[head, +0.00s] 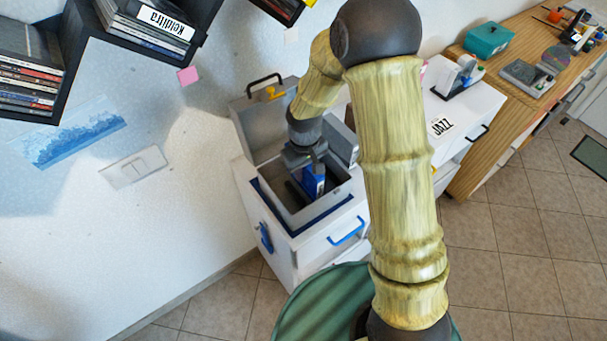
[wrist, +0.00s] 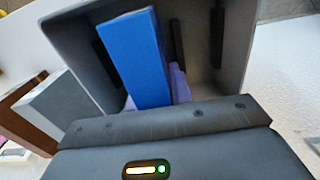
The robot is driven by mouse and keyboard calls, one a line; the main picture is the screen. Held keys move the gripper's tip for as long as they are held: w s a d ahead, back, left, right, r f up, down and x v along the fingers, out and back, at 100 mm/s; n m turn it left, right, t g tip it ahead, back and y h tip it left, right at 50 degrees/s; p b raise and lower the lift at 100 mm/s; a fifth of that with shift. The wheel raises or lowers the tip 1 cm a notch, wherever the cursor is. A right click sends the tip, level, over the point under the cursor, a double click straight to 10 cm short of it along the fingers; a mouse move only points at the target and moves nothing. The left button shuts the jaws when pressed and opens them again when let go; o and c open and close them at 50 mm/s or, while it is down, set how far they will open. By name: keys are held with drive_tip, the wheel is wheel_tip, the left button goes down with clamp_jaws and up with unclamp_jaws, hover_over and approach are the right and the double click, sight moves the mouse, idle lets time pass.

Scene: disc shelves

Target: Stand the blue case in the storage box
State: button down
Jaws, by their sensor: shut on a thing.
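The blue case (head: 313,182) is upright inside the open grey storage box (head: 331,206), near its right side in the head view. My gripper (head: 308,166) comes down from above and is shut on the case's upper part. In the wrist view the blue case (wrist: 137,60) runs from the gripper body into the storage box (wrist: 247,50), whose grey walls stand around it. Whether the case's lower end touches the box floor is hidden.
The box sits in a white cabinet (head: 283,262) with a blue handle, its raised lid (head: 250,130) behind. A white cabinet labelled JAZZ (head: 470,110) and a wooden counter (head: 500,60) stand to the right. Dark disc shelves (head: 80,20) hang upper left. A lavender piece (wrist: 181,84) shows beside the case.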

drive_tip(key=shift+f, duration=1.2)
drive_tip(key=shift+f, duration=0.1)
drive_tip(key=c, duration=1.3)
unclamp_jaws()
drive_tip(key=shift+o, duration=0.2)
wheel_tip(320, 180, up, 12)
drive_tip(key=shift+r+b, duration=0.15)
drive_tip(key=shift+b, duration=0.5)
